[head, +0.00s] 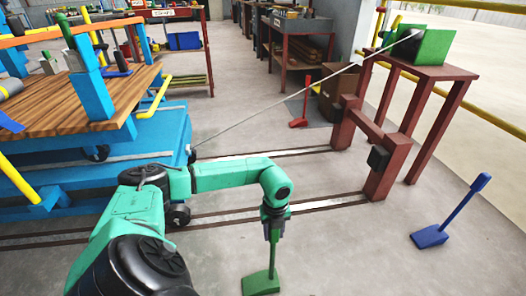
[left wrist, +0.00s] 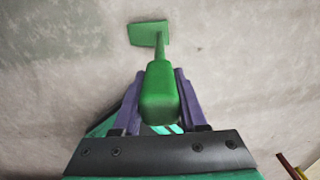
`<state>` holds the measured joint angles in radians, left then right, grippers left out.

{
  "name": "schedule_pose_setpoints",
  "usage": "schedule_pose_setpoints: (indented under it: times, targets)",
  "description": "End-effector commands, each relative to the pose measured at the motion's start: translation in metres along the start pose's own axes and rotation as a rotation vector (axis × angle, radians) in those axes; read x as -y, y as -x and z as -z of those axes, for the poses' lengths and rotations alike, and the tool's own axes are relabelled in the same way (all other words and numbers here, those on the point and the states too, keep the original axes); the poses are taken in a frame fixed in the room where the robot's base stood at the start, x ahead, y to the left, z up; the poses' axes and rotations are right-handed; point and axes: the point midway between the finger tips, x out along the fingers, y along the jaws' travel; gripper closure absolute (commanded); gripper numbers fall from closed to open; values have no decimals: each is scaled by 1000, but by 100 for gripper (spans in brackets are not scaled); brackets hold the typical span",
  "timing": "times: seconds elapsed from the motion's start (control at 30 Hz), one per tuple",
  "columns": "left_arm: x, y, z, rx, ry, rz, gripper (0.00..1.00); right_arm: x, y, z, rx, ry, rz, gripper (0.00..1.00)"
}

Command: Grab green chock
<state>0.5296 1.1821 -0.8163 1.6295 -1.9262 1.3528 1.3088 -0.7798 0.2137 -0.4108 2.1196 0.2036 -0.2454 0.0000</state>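The green chock (head: 262,283) has a flat foot and an upright handle. It is at the bottom middle of the head view, and its foot appears to be on the floor. My left gripper (head: 273,232) points down at the top of the handle. In the left wrist view the green chock's handle (left wrist: 160,92) lies between the two purple fingers of my left gripper (left wrist: 161,75), with its foot beyond. The fingers lie very close along both sides of the handle, and I cannot tell whether they press on it. My right gripper is not in view.
A blue chock (head: 430,236) stands right on the floor, and a red chock (head: 300,122) stands farther back. A blue cart (head: 160,130) with a wooden top is at left. Floor rails cross behind the green chock.

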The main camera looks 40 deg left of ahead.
Motion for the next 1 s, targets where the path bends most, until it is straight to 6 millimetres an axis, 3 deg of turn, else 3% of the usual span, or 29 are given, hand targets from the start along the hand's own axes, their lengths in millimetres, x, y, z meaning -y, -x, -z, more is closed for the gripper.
schedule_pose_setpoints:
  times: [0.03,0.07,0.1,1.0]
  targets:
    - [0,0,0,0,0,0,84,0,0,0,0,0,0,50]
    - [0,0,0,0,0,0,95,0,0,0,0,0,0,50]
    - [0,0,0,0,0,-1,100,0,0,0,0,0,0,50]
    - [0,0,0,1,0,-1,100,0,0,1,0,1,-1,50]
